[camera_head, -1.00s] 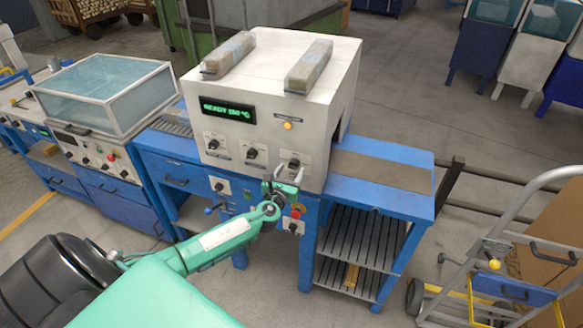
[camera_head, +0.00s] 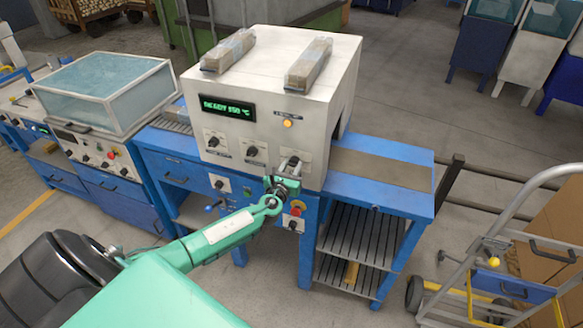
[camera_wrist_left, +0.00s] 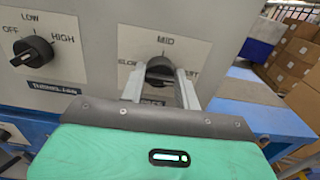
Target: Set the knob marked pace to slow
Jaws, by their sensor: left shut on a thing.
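The pace knob (camera_wrist_left: 159,70) is a dark round knob on a pale plate on the white machine's front. Its plate reads MID at the top, with partly covered words at left and right that look like SLOW and FAST. My left gripper (camera_wrist_left: 160,78) is shut on this knob, one grey finger on each side. The knob's pointer seems to be up towards MID, but its lower part is hidden. In the head view my left gripper (camera_head: 285,178) is at the lower right of the panel and partly covers the plate. My right gripper is out of view.
Beside it is a knob marked OFF, LOW and HIGH (camera_wrist_left: 33,52). The head view shows a green display (camera_head: 228,108), an orange lamp (camera_head: 287,123) and a red button (camera_head: 296,212) just below my gripper. A hand truck (camera_head: 480,270) stands at right.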

